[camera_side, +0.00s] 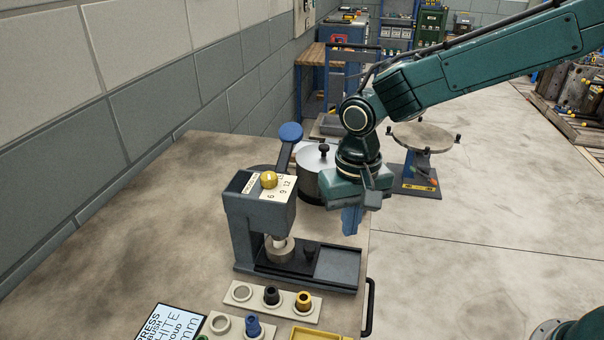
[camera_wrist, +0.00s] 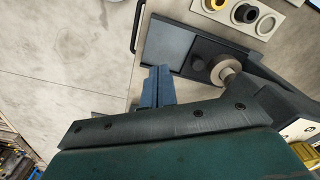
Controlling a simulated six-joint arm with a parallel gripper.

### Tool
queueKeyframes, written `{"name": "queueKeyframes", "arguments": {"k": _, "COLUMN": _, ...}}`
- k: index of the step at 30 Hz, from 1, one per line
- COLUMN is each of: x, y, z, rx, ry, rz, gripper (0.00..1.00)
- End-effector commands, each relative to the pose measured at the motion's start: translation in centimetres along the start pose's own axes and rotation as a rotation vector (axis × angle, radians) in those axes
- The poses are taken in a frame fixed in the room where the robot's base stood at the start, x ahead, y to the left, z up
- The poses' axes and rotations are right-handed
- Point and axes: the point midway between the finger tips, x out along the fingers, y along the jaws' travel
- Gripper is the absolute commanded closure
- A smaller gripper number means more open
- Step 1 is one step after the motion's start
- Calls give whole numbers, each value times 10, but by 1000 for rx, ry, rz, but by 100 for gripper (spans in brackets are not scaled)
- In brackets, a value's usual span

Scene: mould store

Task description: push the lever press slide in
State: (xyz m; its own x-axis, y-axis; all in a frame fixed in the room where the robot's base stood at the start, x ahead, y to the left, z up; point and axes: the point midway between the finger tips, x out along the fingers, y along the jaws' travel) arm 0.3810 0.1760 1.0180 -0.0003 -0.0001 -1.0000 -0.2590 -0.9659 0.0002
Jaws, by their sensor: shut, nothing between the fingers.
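The lever press (camera_side: 240,225) is a grey frame with a blue-knobbed lever (camera_side: 290,133), standing on the table. Its dark slide carries a round metal nest (camera_side: 273,252) and a black knob (camera_side: 309,251). The nest sits beneath the ram, with the knob to its right. The bare outer end of the slide's bed (camera_side: 338,266) extends right. In the wrist view the nest (camera_wrist: 222,72) and knob (camera_wrist: 198,65) lie right of the fingers. My gripper (camera_side: 351,222) is shut and empty, pointing down above the bed's outer end, apart from the knob. The wrist view shows its blue fingers (camera_wrist: 158,76) together.
A strip (camera_side: 240,293) with a ring, a black bush and a yellow bush lies in front of the press. A display (camera_side: 168,322) and a yellow tray (camera_side: 318,334) are nearer. A metal pot (camera_side: 313,172) stands behind. A black handle (camera_side: 369,308) edges the table.

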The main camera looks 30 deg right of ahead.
Motion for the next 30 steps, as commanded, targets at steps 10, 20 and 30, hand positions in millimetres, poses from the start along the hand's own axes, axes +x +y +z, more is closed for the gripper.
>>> {"name": "queueKeyframes", "arguments": {"k": 10, "x": -19, "y": 7, "z": 4, "rx": 0, "ry": 2, "rz": -1, "gripper": 100}}
{"name": "queueKeyframes", "arguments": {"k": 20, "x": -26, "y": 10, "z": 6, "rx": -1, "ry": 0, "rz": 0, "gripper": 100}}
{"name": "queueKeyframes", "arguments": {"k": 30, "x": -30, "y": 13, "z": 6, "rx": -3, "ry": 6, "rz": -5, "gripper": 100}}
